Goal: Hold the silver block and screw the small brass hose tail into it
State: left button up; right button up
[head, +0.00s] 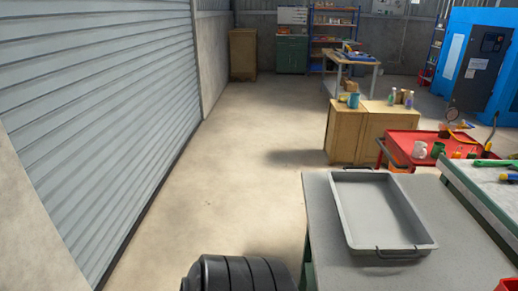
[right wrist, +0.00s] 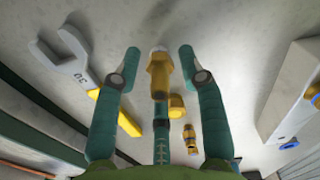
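In the right wrist view my right gripper (right wrist: 160,57) has its two teal fingers spread, with gaps to both sides of a brass fitting (right wrist: 160,75). This fitting has a hex body and a pale tip. A yellow brass piece (right wrist: 176,106) shows just below it. A smaller brass fitting (right wrist: 190,138) lies further down, right of the middle. I cannot tell which of these is the small hose tail. A pale grey block (right wrist: 290,95) with blue-ringed ports is at the right edge; it may be the silver block. My left gripper is in neither view.
An open-ended spanner (right wrist: 66,62) with a yellow handle lies left of the fingers on the pale surface. In the head view, an empty grey tray (head: 425,245) sits on a grey table. A red cart (head: 402,147) and wooden cabinets (head: 343,135) stand beyond. The floor at left is clear.

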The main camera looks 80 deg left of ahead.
grip_shut()
notch_tip(320, 180, up, 7)
jog(key=p, duration=0.6)
